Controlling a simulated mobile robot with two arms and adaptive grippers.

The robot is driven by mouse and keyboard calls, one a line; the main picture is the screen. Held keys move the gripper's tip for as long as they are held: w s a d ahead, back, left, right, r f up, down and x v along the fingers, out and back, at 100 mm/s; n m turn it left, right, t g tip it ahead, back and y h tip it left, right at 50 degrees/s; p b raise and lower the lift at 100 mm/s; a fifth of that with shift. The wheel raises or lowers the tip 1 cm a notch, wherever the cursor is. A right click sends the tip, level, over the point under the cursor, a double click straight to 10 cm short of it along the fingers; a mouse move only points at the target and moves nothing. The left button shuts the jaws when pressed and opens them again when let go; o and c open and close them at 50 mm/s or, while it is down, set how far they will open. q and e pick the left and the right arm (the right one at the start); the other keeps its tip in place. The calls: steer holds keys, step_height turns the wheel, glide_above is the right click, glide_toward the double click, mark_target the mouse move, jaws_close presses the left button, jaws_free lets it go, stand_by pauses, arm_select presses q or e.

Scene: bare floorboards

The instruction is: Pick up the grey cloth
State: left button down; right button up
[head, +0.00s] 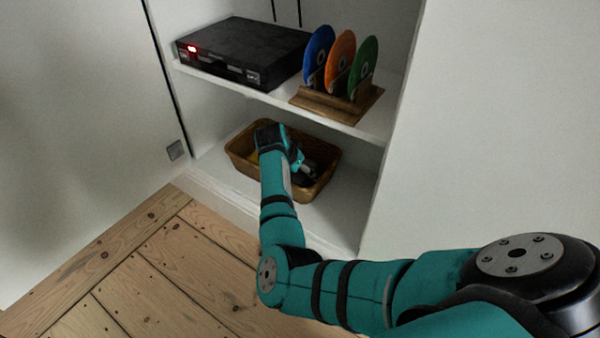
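My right arm reaches in from the right to the lower shelf of a white cabinet. My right gripper (308,174) is inside a brown basket (240,160), low at its right part. The gripper's fingers are dark and small against the shaded inside, so I cannot tell whether they are open or shut. I cannot make out a grey cloth; the wrist and gripper hide much of the basket's inside. My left gripper is not in view.
The upper shelf (362,126) overhangs the basket from behind. It carries a black player box (235,50) with a red light and a wooden rack (340,106) with blue, orange and green discs. White panels stand left and right. The floorboards (150,270) in front are bare.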

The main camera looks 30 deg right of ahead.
steer(key=c, duration=1.2)
